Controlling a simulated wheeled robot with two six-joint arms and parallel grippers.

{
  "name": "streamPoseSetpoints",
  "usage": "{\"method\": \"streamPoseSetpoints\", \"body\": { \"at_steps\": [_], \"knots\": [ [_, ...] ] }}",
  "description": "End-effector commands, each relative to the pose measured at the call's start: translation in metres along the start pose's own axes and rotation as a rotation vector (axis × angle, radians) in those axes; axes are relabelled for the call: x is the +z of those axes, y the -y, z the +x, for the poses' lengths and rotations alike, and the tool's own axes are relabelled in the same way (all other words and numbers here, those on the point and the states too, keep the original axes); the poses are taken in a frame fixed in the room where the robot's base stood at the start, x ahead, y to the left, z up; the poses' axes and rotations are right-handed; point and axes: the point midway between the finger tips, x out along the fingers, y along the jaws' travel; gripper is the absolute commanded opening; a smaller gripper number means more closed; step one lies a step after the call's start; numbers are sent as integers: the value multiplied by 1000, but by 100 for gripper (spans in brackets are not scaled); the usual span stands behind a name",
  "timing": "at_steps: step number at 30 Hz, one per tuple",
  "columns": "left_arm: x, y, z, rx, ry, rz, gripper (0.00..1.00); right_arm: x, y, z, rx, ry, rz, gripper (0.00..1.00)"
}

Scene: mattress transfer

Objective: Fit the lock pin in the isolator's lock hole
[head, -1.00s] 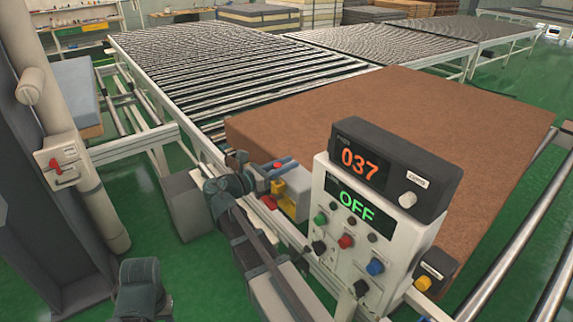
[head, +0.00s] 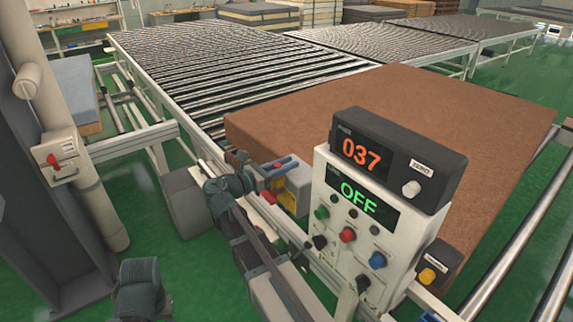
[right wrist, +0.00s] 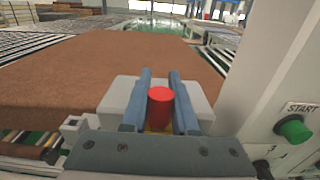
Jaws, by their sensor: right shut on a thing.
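The isolator (head: 57,158) is a pale box with a red handle, fixed to a post at the left of the head view. Its lock hole is too small to make out. My right gripper (head: 282,164) is at the centre, well to the right of the isolator. Its blue-grey fingers are shut on the red-topped lock pin (head: 276,166). In the right wrist view the pin's red cylinder (right wrist: 160,108) stands between the fingers, with some yellow beneath it. The pin's lower end is hidden. My left gripper is not visible.
A control panel (head: 318,234) reading OFF, with a 037 display (head: 362,152), stands close right of my right arm. A brown mattress (head: 420,120) lies behind it. A pale box with yellow (head: 299,184) is just below the gripper. Green floor (head: 160,245) is open at left.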

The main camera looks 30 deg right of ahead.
Motion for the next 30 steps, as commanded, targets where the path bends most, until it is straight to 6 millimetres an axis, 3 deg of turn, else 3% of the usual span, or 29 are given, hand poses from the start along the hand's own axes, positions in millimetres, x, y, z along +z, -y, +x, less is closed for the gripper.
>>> {"method": "streamPoseSetpoints", "body": {
  "at_steps": [9,10,15,25,30],
  "knots": [
    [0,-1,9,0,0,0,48,-9,0,0,0,0,0,0],
    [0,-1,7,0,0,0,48,-7,0,0,0,0,0,33],
    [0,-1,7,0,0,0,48,-7,0,0,0,0,0,62],
    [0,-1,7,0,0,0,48,-7,0,-2,1,0,0,62],
    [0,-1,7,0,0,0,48,-7,-1,-24,4,0,0,62]
  ]
}}
